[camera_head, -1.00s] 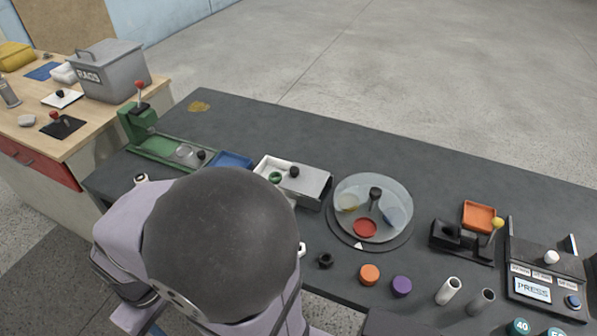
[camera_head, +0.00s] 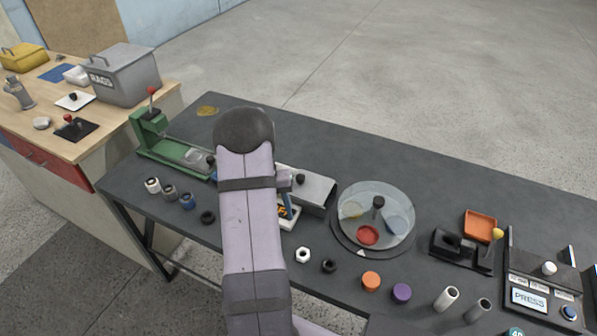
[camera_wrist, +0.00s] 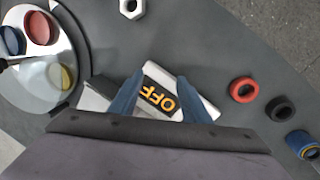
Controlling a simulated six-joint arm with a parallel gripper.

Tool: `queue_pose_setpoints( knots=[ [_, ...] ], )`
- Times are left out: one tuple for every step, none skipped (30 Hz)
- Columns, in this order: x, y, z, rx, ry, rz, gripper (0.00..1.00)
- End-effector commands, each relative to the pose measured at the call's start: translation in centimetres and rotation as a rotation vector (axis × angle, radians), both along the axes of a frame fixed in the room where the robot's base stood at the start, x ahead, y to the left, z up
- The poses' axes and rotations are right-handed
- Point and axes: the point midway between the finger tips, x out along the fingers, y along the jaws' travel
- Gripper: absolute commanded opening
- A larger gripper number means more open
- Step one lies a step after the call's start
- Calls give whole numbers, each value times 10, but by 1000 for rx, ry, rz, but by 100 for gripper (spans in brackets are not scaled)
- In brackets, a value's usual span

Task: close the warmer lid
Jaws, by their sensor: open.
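The warmer is a small pale box with a grey sliding-type lid (camera_head: 318,190) bearing a black knob (camera_head: 300,179). The lid shows at the box's right part; my arm hides the left part. The warmer's front panel shows an orange "OFF" display (camera_wrist: 160,98) in the wrist view. My gripper (camera_wrist: 160,76) is open, with its two blue fingers on either side of the display and nothing seen held between them. I cannot tell whether the fingers touch the warmer. In the head view only a little blue of my gripper (camera_head: 285,181) shows beside the arm.
A round turntable with a clear cover (camera_head: 376,201) stands just right of the warmer. A green press (camera_head: 155,130) is to the left. A white nut (camera_head: 303,254) and black ring (camera_head: 328,265) lie in front.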

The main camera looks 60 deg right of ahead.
Motion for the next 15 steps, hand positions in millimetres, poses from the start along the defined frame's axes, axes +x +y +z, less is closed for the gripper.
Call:
queue_pose_setpoints(
  knots=[
    [8,-23,6,-53,-5,-54,43],
    [13,-35,11,-84,-6,-92,43],
    [19,-53,22,-134,-14,-149,43],
    [23,-66,31,-173,-22,-199,43],
    [28,-80,44,-218,-34,-252,43],
    [32,-96,60,-271,-48,-329,43],
    [34,-106,71,-308,-60,-389,43],
    [35,-113,80,-341,-69,-451,43],
    [35,-122,91,-380,-80,-532,43],
    [34,-125,96,-402,-84,-593,43],
    [32,-128,100,-422,-87,-651,43],
    [28,-127,102,-438,-84,-726,43],
    [25,-126,101,-449,-79,-778,43],
    [23,-125,102,-459,-78,-828,43],
    [21,-123,102,-470,-76,-890,43]
  ],
)
